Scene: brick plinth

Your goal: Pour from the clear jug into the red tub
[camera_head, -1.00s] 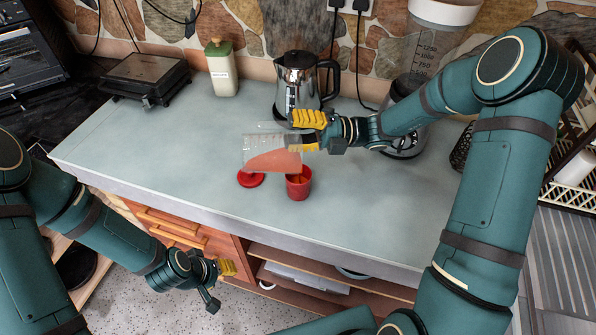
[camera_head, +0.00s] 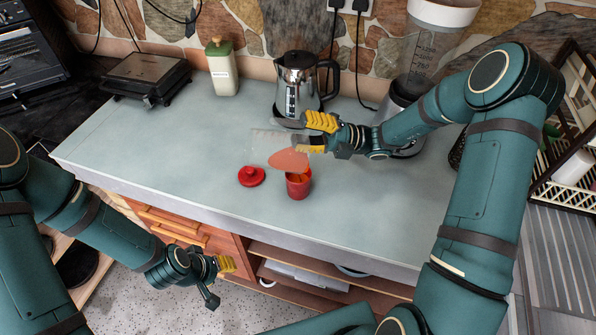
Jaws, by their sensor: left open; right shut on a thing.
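The clear jug (camera_head: 286,157) is tilted well over, with orange-pink liquid gathered at its lower side above the red tub. My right gripper (camera_head: 318,133) is shut on the jug and holds it above the counter. The red tub (camera_head: 299,187) stands upright and open on the counter, just below the jug, with orange showing inside its rim. The jug's lower edge overlaps the tub's rim in the picture; I cannot tell whether they touch. A red lid (camera_head: 251,176) lies on the counter left of the tub. My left gripper (camera_head: 221,281) is open and empty, low in front of the counter.
A steel kettle (camera_head: 297,84) stands behind the jug. A cream bottle with a green cap (camera_head: 222,70) and a black grill (camera_head: 146,76) stand at the back left. A blender (camera_head: 424,50) stands behind my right arm. The counter's left part (camera_head: 150,145) is clear.

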